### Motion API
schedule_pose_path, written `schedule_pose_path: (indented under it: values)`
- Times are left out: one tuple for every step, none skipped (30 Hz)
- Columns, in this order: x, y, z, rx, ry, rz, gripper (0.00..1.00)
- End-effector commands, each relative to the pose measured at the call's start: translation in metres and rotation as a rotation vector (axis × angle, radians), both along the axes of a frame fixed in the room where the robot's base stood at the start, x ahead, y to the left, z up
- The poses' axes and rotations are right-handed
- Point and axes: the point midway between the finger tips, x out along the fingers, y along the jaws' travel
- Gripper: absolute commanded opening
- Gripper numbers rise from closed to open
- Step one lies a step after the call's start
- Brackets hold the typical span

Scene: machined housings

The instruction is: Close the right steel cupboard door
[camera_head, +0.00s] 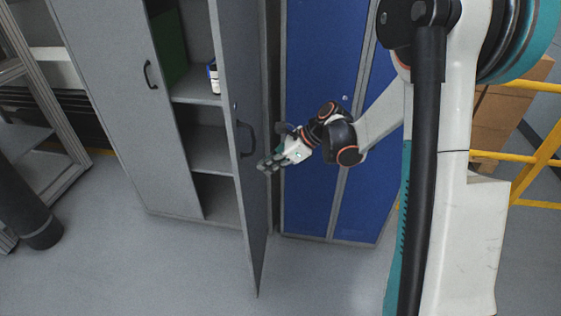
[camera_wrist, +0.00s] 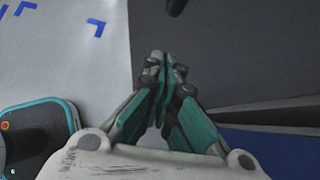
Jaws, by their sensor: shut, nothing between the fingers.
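The right steel cupboard door (camera_head: 240,130) is grey and stands open, swung out toward the camera, with a dark handle (camera_head: 246,139) on it. The grey cupboard's right half is open behind it and shows shelves; the left door (camera_head: 125,100) is shut. My gripper (camera_head: 268,165) is shut and empty, with its fingertips close to the door's face on the right side, a little below the handle. In the wrist view the shut fingers (camera_wrist: 161,62) lie over the edge of a dark grey panel (camera_wrist: 220,50). I cannot tell whether they touch it.
A blue locker (camera_head: 320,110) stands right of the door, behind my arm. A bottle (camera_head: 214,77) stands on a cupboard shelf (camera_head: 205,98). A yellow railing (camera_head: 535,165) and cardboard boxes (camera_head: 505,115) are at the right. The floor (camera_head: 170,265) in front is clear.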

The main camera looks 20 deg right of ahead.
Motion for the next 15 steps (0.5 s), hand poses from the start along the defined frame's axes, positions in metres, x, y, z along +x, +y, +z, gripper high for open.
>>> schedule_pose_path:
  values:
    - [0.004, 0.009, 0.000, 0.001, -0.001, 0.004, 0.00]
    - [0.006, 0.013, 0.000, 0.001, -0.001, 0.002, 0.00]
    - [0.008, 0.017, 0.000, 0.001, -0.001, 0.002, 0.00]
    - [0.010, 0.021, 0.000, 0.000, 0.000, 0.003, 0.00]
    - [0.011, 0.024, 0.000, 0.000, 0.000, 0.003, 0.00]
    - [0.013, 0.027, 0.001, 0.000, -0.001, 0.002, 0.00]
    - [0.014, 0.028, 0.001, 0.000, 0.000, 0.001, 0.00]
    - [0.014, 0.030, 0.001, 0.000, 0.000, 0.000, 0.00]
    - [0.015, 0.031, 0.001, 0.000, 0.000, 0.000, 0.00]
    - [0.016, 0.032, 0.002, 0.000, -0.001, -0.001, 0.00]
    - [0.016, 0.033, 0.002, 0.000, -0.001, -0.001, 0.00]
    - [0.017, 0.033, 0.002, 0.000, -0.001, -0.001, 0.00]
    - [0.017, 0.034, 0.002, 0.000, -0.001, -0.001, 0.00]
    - [0.017, 0.034, 0.002, 0.000, -0.001, -0.001, 0.00]
    - [0.017, 0.034, 0.002, 0.000, -0.001, -0.001, 0.00]
